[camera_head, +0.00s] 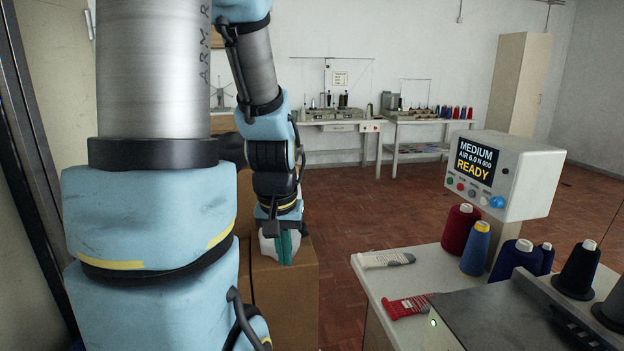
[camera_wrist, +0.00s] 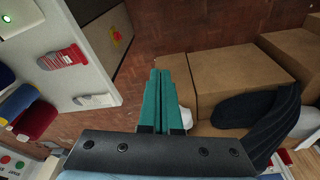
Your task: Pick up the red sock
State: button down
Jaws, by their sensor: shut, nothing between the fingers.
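The red sock (camera_head: 408,306) lies flat on the white table top, near its left edge in the head view, with its paler toe end towards the dark machine plate. In the wrist view the red sock (camera_wrist: 62,57) is at the upper left. My gripper (camera_head: 284,248) is over the cardboard boxes, left of the table and well apart from the sock. Its teal fingers (camera_wrist: 160,72) are together in the wrist view, with nothing between them.
A white-and-grey sock (camera_head: 387,259) lies behind the red one. Thread cones (camera_head: 459,229) and a display box (camera_head: 504,175) stand on the table. Cardboard boxes (camera_wrist: 225,75) lie below my gripper; a dark ribbed item (camera_wrist: 245,108) rests there. Brick floor separates boxes and table.

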aim_at(412, 306)
jog(key=z, duration=1.05)
jog(key=l+u, duration=0.1)
jog(key=u, duration=0.7)
jog(key=k+l+u, duration=0.1)
jog(key=u, duration=0.3)
jog(key=k+u, duration=0.1)
jog(key=u, duration=0.75)
jog(key=k+u, duration=0.1)
jog(key=k, duration=0.2)
